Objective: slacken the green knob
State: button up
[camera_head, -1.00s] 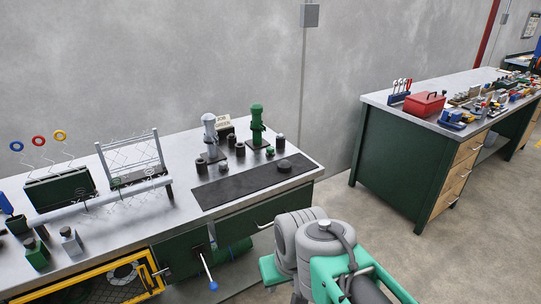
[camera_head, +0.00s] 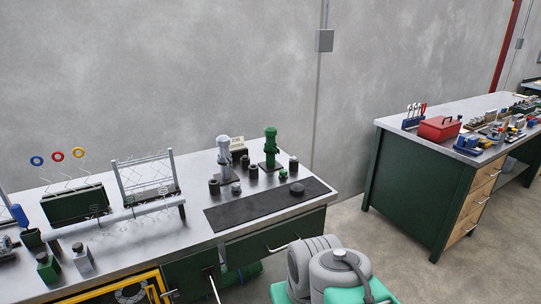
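No part can be told for certain as the green knob at this size. A green upright tool (camera_head: 271,148) stands on a dark base at the back of the left workbench (camera_head: 190,232). A similar grey upright tool (camera_head: 224,156) stands to its left. My gripper is out of view; only grey and teal links of my arm show at the bottom, in front of the bench.
A dark mat (camera_head: 240,211) with a black puck (camera_head: 297,189) lies on the bench. Several dark cylinders stand behind it. A wire mesh frame (camera_head: 146,176) stands to the left. A second bench (camera_head: 410,189) with a red toolbox (camera_head: 438,129) stands right. Bare floor lies between.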

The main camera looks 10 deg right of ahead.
aim_at(283, 172)
jog(key=z, duration=1.1)
jog(key=i, duration=1.75)
jog(key=u, duration=3.05)
jog(key=i, duration=0.5)
jog(key=u, duration=0.05)
